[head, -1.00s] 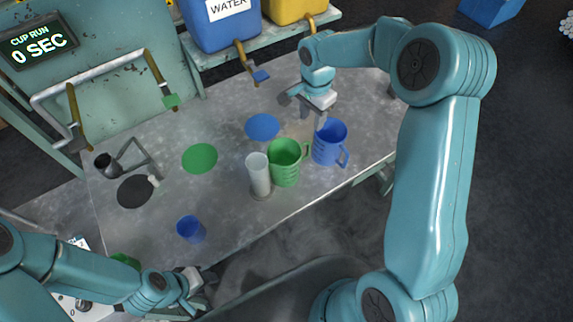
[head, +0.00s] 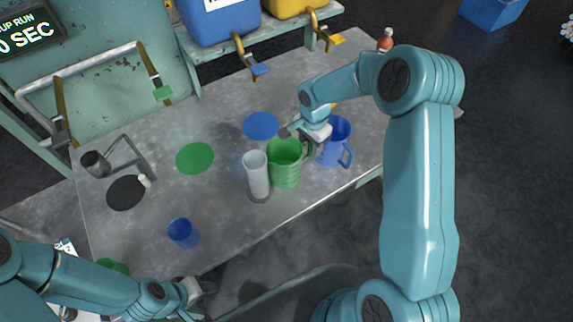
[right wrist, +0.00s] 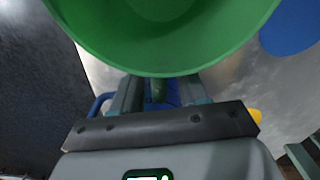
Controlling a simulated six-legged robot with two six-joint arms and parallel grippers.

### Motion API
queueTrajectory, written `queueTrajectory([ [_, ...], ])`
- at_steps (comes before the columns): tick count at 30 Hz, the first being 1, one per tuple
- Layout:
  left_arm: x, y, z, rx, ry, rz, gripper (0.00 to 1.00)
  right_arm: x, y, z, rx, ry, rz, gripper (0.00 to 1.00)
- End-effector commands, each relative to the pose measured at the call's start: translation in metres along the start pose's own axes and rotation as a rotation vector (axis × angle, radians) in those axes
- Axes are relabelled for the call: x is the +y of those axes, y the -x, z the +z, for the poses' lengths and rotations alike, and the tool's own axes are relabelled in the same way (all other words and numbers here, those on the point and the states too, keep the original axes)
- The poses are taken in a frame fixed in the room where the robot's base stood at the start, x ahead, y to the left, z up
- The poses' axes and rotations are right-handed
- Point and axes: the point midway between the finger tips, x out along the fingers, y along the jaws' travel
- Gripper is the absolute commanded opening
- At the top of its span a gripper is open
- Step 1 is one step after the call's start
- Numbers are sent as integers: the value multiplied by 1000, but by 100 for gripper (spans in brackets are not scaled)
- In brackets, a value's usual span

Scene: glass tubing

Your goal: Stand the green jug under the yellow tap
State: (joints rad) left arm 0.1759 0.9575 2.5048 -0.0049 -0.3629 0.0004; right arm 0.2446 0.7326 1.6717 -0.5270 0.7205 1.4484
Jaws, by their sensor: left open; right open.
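The green jug (head: 284,168) stands upright on the table, between the clear cylinder and the blue jug. My right gripper (head: 304,146) is low at the jug's handle side. In the right wrist view the green jug (right wrist: 165,40) fills the top, and its handle (right wrist: 158,90) lies between the open fingers of my right gripper (right wrist: 158,92). I cannot tell whether they touch it. The yellow tap (head: 325,36) hangs from the yellow tank at the back. My left gripper (head: 203,291) is open and empty at the front edge.
The clear cylinder (head: 257,175) stands close left of the green jug, and the blue jug (head: 335,145) close right. A blue cup (head: 183,233) stands front left. Blue (head: 261,125) and green (head: 195,158) discs lie flat. The table's back right looks mostly clear.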

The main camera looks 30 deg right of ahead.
Motion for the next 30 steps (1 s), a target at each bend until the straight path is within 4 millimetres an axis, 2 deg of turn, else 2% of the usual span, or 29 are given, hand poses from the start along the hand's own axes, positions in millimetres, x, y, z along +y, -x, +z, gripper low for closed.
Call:
queueTrajectory([
  [3,0,1,0,0,0,0,43,0,1,0,0,0,-1,43],
  [4,0,1,0,0,0,0,43,0,1,0,0,0,0,40],
  [6,0,1,0,0,0,0,43,0,1,0,0,0,0,17],
  [8,0,1,0,0,0,0,43,0,1,0,0,0,0,0],
  [17,0,1,0,0,0,0,43,0,2,0,0,0,-1,0],
  [22,0,-1,0,0,0,0,43,-1,9,0,1,0,-1,0],
  [26,-2,-4,0,0,0,0,43,-1,25,-1,3,0,-4,0],
  [30,-3,-9,0,0,0,0,43,-2,54,-1,4,0,-6,0],
])
